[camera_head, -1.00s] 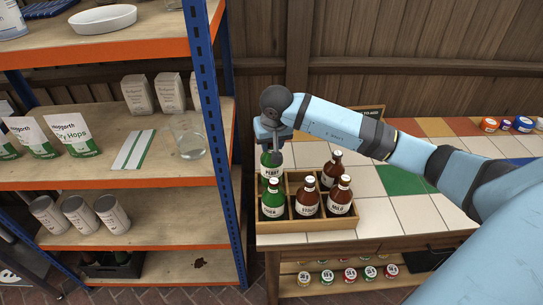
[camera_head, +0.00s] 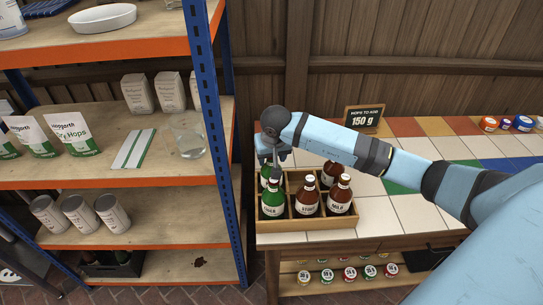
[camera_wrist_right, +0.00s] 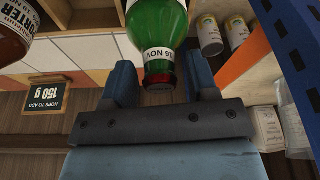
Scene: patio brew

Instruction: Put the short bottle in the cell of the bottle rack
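The wooden bottle rack (camera_head: 330,222) stands on the tiled counter at its left end. A green bottle (camera_head: 265,173), seemingly the short one, stands in the back left cell, half hidden by my right gripper (camera_head: 272,157) and the front green bottle. In the right wrist view the green bottle (camera_wrist_right: 160,35) has its neck between the right gripper's fingers (camera_wrist_right: 162,85). Gaps show on both sides of the neck, so the fingers are open around it. My left gripper is out of view.
A green bottle (camera_head: 273,201) and brown bottles (camera_head: 308,199) fill the front cells; another brown bottle (camera_head: 332,171) stands behind. The blue shelf post (camera_head: 205,110) is close to the gripper's left. A sign (camera_head: 363,118) stands behind the arm. Tiles right of the rack are clear.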

